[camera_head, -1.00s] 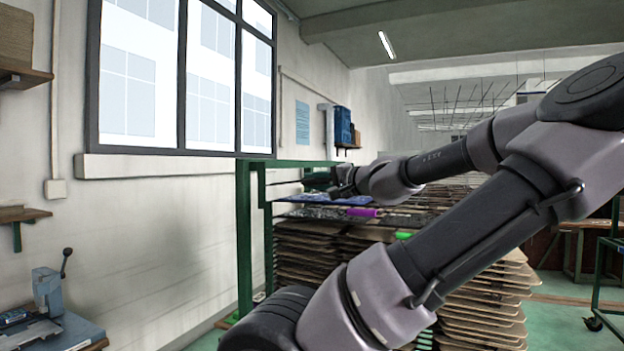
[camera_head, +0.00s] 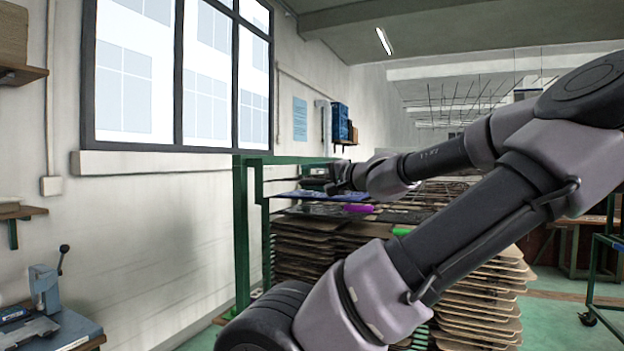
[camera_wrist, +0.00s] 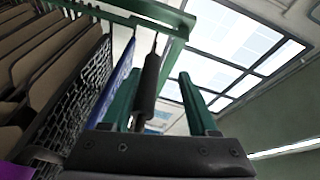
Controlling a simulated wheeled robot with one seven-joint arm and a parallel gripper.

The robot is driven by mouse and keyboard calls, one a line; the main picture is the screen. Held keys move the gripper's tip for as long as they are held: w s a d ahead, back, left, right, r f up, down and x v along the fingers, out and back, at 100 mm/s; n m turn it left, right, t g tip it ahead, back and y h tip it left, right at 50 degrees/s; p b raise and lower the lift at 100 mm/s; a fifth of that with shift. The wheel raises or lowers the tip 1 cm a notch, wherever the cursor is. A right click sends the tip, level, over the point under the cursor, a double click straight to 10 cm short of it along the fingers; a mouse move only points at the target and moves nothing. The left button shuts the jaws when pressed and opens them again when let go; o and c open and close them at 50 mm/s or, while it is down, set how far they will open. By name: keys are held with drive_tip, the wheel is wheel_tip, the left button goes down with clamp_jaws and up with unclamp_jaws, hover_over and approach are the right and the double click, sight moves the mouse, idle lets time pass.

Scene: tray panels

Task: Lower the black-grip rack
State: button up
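The black grip (camera_wrist: 149,82) is a dark cylinder on a thin rod. In the wrist view it lies between the two green fingers of my gripper (camera_wrist: 160,103), closer to the left finger. The fingers are apart, with a visible gap between the grip and the right finger. A blue panel (camera_wrist: 112,84) stands just left of the grip, and it also shows at the top of the stack in the head view (camera_head: 342,196). In the head view my gripper (camera_head: 326,176) is small and dark beside the green frame, and the grip cannot be made out there.
A green frame (camera_head: 241,225) surrounds a tall stack of brown panels (camera_head: 300,250). A purple grip (camera_head: 359,209) and a green grip (camera_head: 402,231) show lower on the stack. A wall with a window is at left, and a bench with a press (camera_head: 45,290) stands at the lower left.

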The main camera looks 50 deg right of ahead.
drive_tip(key=shift+s, duration=0.1)
drive_tip(key=s, duration=1)
drive_tip(key=shift+s+a+r, duration=0.15)
drive_tip(key=shift+s+r, duration=0.05)
drive_tip(key=shift+s, duration=0.15)
idle(0.6)
drive_tip(key=w+a+r+n+g+y, duration=0.1)
drive_tip(key=w+a+n+g+y, duration=0.2)
drive_tip(key=a, duration=0.6)
drive_tip(key=w+a+r+n+g+y, duration=0.1)
drive_tip(key=w+a+r+n, duration=0.15)
drive_tip(key=w+a, duration=0.4)
drive_tip(key=a+f+n+g, duration=0.3)
drive_tip(key=a+f, duration=0.1)
drive_tip(key=a, duration=0.6)
drive_tip(key=a+f+n+g+h, duration=0.1)
drive_tip(key=a+f+n+g, duration=0.2)
drive_tip(key=a, duration=0.8)
drive_tip(key=shift+s+a+f+h, duration=0.15)
drive_tip(key=shift+a+f+h, duration=0.15)
drive_tip(key=shift+f, duration=0.65)
